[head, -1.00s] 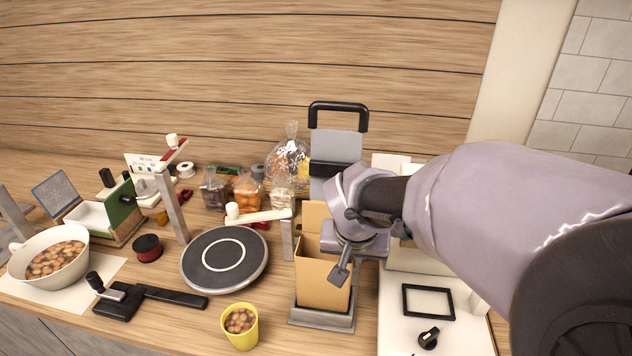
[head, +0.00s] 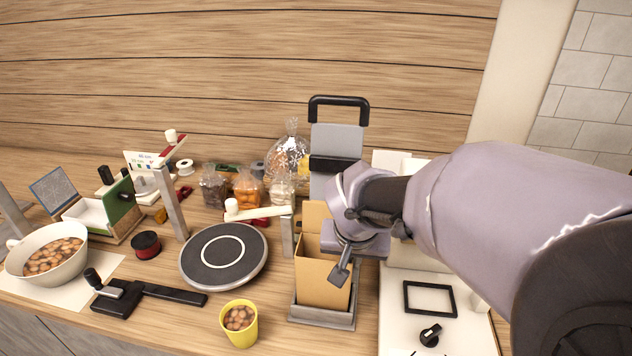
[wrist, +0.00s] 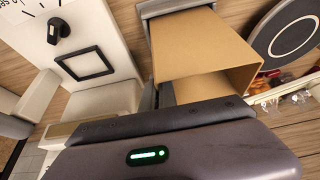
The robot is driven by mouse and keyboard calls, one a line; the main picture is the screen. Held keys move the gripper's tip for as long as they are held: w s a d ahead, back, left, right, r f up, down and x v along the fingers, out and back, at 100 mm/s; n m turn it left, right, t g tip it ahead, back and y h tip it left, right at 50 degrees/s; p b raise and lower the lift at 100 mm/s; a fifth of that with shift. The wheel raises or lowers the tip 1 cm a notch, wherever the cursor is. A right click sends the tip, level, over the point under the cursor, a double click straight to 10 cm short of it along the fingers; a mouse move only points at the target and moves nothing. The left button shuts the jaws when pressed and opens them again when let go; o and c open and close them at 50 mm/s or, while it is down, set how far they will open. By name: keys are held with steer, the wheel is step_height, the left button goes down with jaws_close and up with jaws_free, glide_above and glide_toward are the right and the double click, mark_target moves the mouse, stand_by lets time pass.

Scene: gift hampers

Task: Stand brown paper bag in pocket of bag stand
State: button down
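The brown paper bag (head: 318,283) stands open-topped and nearly upright, with its lower end inside the low grey rim of the bag stand (head: 321,317). The stand's grey upright panel with a black handle (head: 338,100) rises behind it. My gripper (head: 341,272) is at the bag's upper right side, with one grey finger showing in front of the bag. The other finger is hidden, so I cannot tell whether it grips the bag. In the wrist view the bag (wrist: 195,40) is close beyond my gripper's housing, and its open mouth shows.
A round dark turntable (head: 224,257) and a yellow cup (head: 239,323) of nuts are left of the stand. A white scale-like device (head: 440,335) with a black frame is on the right. A white bowl (head: 48,252), black tool (head: 145,294) and filled bags (head: 248,190) crowd the counter.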

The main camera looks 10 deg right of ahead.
steer(key=shift+f+b, duration=1.45)
steer(key=shift+b, duration=0.25)
stand_by(1.9)
steer(key=c, duration=1.6)
jaws_free()
steer(key=shift+o, duration=0.2)
steer(key=o, duration=0.6)
steer(key=shift+c, duration=0.2)
steer(key=p+v, duration=0.7)
steer(key=v, duration=1)
steer(key=shift+r, duration=0.2)
steer(key=shift+a, duration=0.1)
